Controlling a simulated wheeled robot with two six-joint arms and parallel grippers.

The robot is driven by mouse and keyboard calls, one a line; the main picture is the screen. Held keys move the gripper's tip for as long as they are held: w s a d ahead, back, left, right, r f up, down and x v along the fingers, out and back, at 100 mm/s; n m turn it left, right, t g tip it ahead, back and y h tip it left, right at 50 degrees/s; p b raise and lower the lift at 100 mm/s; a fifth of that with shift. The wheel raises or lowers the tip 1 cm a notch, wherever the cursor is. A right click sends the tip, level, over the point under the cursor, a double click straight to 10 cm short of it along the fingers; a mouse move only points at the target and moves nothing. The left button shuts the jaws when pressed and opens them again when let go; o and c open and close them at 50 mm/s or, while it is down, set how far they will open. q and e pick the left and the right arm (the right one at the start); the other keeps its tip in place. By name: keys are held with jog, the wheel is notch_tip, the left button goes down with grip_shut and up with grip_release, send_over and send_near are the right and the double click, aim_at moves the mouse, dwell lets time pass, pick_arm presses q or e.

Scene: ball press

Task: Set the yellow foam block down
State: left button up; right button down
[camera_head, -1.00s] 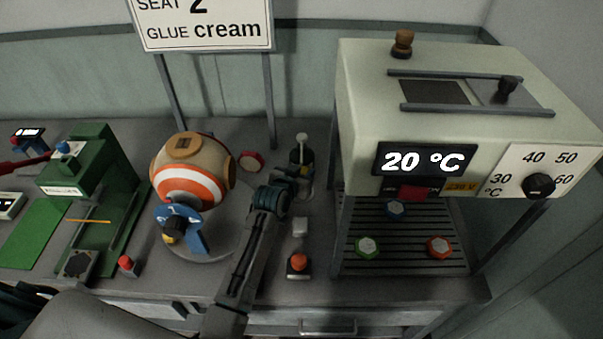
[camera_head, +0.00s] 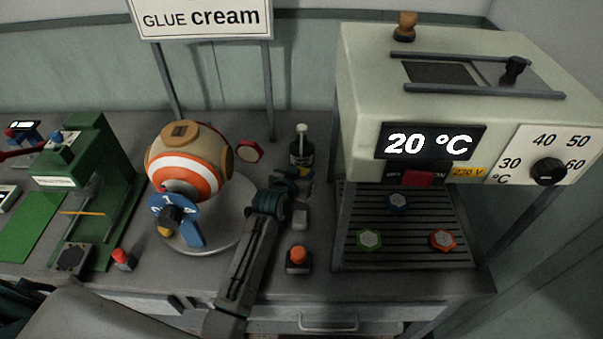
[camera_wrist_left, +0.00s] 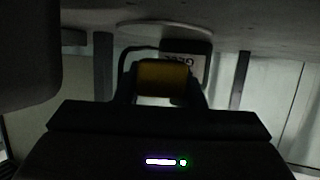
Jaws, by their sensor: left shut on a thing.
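The yellow foam block (camera_wrist_left: 163,78) sits between the two dark fingers of my left gripper (camera_wrist_left: 162,88) in the left wrist view. The gripper is shut on it. In the head view my left gripper (camera_head: 294,182) is over the grey worktop, just in front of a dark bottle. Only a small yellow patch of the block (camera_head: 306,173) shows there, mostly hidden by the gripper. I cannot tell whether the block touches the worktop. My right gripper is not in view.
A striped ball (camera_head: 190,160) on a round grey plate (camera_head: 232,225) stands left of the arm. The dark bottle (camera_head: 301,150) is behind the gripper. An orange button (camera_head: 298,254) is in front. The cream press (camera_head: 440,90) stands at right, a green machine (camera_head: 85,170) at left.

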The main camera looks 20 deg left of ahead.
pick_arm(q)
jog(key=o, duration=1)
jog(key=shift+s+f, duration=0.1)
jog(key=shift+f, duration=0.25)
jog(key=shift+f, duration=0.1)
jog(key=v, duration=0.4)
jog(key=r+v, duration=0.1)
jog(key=v, duration=0.3)
jog(key=b+v, duration=0.1)
jog(key=v, duration=0.3)
jog(key=shift+a+r, duration=0.1)
jog(key=shift+r, duration=0.3)
